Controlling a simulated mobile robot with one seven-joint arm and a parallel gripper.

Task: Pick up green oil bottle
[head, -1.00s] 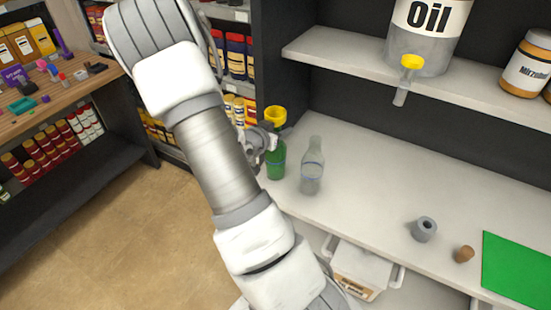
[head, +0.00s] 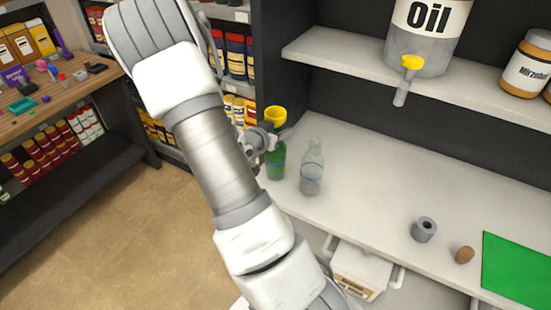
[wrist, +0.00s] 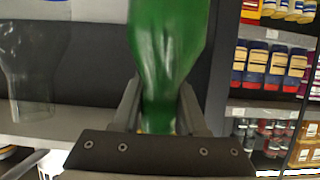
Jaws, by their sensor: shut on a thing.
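The green oil bottle (head: 275,165) stands upright at the left end of the white counter, with a yellow funnel-shaped piece (head: 275,114) at its top. My gripper (head: 270,141) is at the bottle's upper part and shut on it; my arm hides part of the gripper in the head view. In the wrist view the green bottle (wrist: 165,50) sits between the two fingers (wrist: 160,118), which press from both sides. I cannot tell whether its base touches the counter.
A clear bottle (head: 311,175) stands close to the right of the green one. A grey ring (head: 424,230), a cork (head: 464,255) and a green mat (head: 515,270) lie further right. A shelf with a large oil container (head: 425,40) hangs above. The counter's middle is clear.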

